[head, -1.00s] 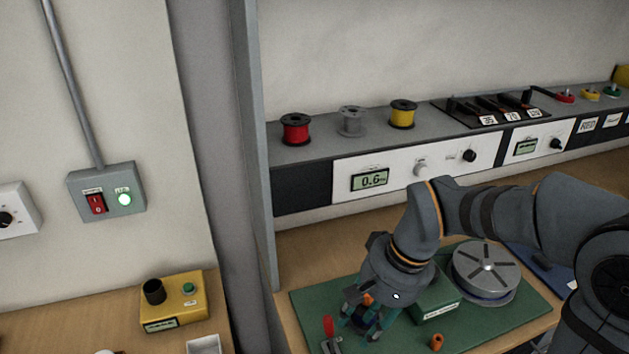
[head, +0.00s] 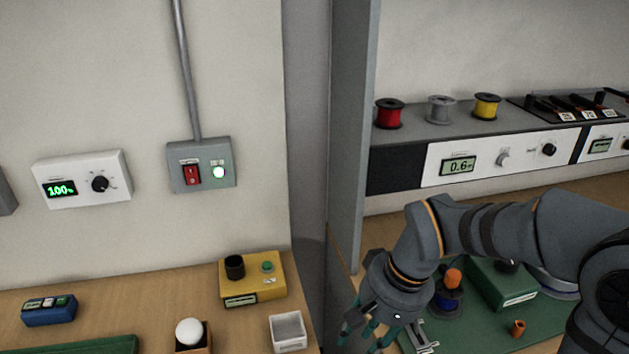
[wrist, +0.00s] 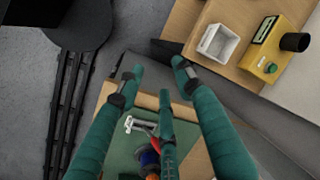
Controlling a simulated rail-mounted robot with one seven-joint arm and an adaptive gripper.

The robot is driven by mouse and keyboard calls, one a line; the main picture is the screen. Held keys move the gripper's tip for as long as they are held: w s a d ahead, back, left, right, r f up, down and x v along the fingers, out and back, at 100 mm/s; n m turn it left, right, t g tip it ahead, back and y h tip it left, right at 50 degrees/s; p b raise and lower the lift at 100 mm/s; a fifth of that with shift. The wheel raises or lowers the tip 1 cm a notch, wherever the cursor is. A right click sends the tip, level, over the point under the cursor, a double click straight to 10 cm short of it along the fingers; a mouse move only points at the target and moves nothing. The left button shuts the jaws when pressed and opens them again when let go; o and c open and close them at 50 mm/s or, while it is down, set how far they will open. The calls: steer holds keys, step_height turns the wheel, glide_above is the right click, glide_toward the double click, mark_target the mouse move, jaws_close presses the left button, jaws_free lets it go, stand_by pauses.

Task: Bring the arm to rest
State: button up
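My arm reaches in from the right in the head view. My gripper (head: 372,332) hangs fingers down near the left edge of the green board (head: 465,338), beside the grey upright panel. In the wrist view my gripper (wrist: 157,75) has its teal fingers spread apart with nothing between them. Below them show part of the green board (wrist: 122,150), a red-handled metal clamp (wrist: 140,126) and a blue spool (wrist: 149,160). In the head view the blue spool (head: 448,303) has an orange piece (head: 453,279) above it.
The grey upright panel (head: 350,130) divides the benches. On the left bench are a white tray (head: 288,332), a yellow box (head: 252,279) and a white ball (head: 190,332) on a wooden block. A green box (head: 500,282) and an orange cylinder (head: 517,328) are on the board.

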steer(key=shift+s+a+f, duration=0.2)
steer(key=shift+a+f, duration=0.2)
